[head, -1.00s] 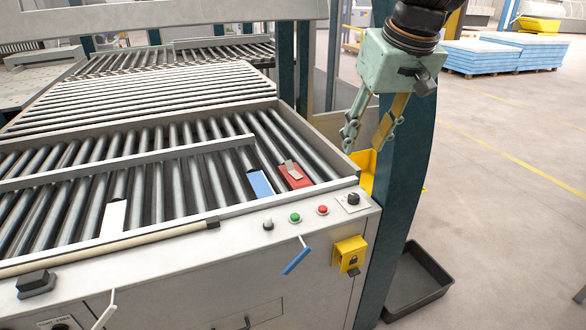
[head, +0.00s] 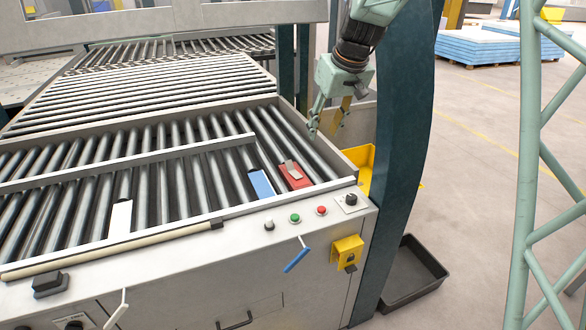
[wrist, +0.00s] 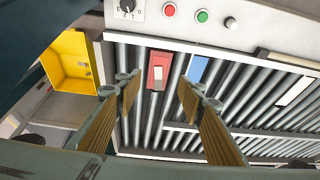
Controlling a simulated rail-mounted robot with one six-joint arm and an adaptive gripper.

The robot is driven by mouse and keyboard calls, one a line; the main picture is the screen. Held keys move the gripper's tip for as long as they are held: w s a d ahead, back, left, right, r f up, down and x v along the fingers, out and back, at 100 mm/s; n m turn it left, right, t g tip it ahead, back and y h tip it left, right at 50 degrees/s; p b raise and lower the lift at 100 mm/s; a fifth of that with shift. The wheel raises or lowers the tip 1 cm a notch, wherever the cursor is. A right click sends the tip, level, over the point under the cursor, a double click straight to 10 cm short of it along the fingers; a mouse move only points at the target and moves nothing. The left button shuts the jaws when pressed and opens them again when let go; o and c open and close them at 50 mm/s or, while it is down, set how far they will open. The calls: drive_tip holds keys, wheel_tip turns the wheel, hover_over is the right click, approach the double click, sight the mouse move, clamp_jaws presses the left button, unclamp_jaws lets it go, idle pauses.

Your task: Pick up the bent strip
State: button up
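A small grey strip (head: 292,169) lies on a red plate (head: 301,184) on the rollers at the right end of the near roller bed. It looks like the bent strip, though its bend is hard to make out. In the wrist view the strip (wrist: 158,77) shows on the red plate (wrist: 165,60), between my fingers in the picture. My gripper (head: 325,130) is open and empty, above the bed's right edge and apart from the strip. Its fingers (wrist: 158,86) are well spread, with nothing between them.
A blue plate (head: 261,184) lies just left of the red one, and a white plate (head: 120,220) farther left. A metal rail (head: 150,157) crosses the rollers. The control panel (head: 322,211) borders the front. A yellow bin (head: 365,168) and blue post (head: 398,130) stand right.

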drive_tip(key=w+a+f+n+p, duration=0.1)
drive_tip(key=w+a+f+p, duration=0.5)
drive_tip(key=w+f, duration=0.7)
drive_tip(key=shift+w+a+f+n+y, duration=0.15)
drive_tip(key=shift+w+a+n+y, duration=0.2)
drive_tip(key=shift+w+a, duration=1)
drive_tip(key=shift+a+f, duration=0.1)
drive_tip(key=shift+f, duration=0.05)
hover_over(289, 164)
drive_tip(key=s+d, duration=0.2)
drive_tip(key=shift+a+f+p, duration=0.2)
drive_tip(key=shift+f+p, duration=0.15)
drive_tip(key=shift+f, duration=3.45)
drive_tip(key=shift+f, duration=0.1)
drive_tip(key=shift+p+x, duration=0.55)
drive_tip(key=shift+x, duration=1.95)
drive_tip(key=shift+c, duration=0.5)
